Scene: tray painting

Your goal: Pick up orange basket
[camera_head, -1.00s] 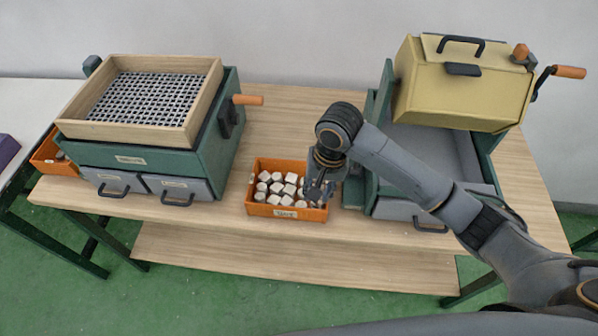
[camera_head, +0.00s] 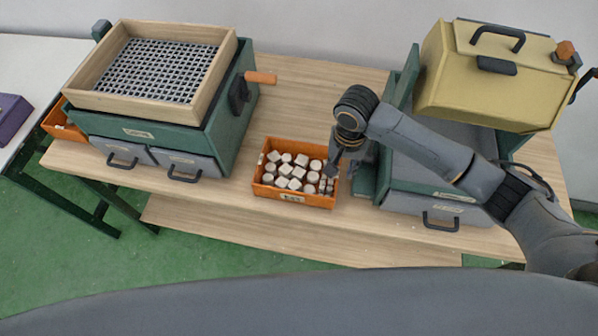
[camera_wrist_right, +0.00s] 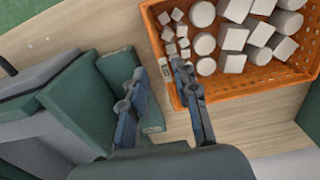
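The orange basket (camera_head: 312,199) stands on the wooden table near its front edge, filled with several whitish blocks and round pieces. It also shows in the right wrist view (camera_wrist_right: 228,88), at the upper right. My right gripper (camera_head: 333,170) is at the basket's right end, pointing down. In the right wrist view my right gripper (camera_wrist_right: 157,75) is open, its two fingers apart. One finger is at the basket's end wall and the other is outside it; I cannot tell whether they touch it. My left gripper is in neither view.
A green machine with a yellow box (camera_head: 490,85) and grey drawer stands close right of the basket. A green cabinet with a mesh-bottomed wooden tray (camera_head: 87,101) stands left. Another orange bin (camera_head: 60,128) is at the far left. Table (camera_head: 290,85) behind the basket is clear.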

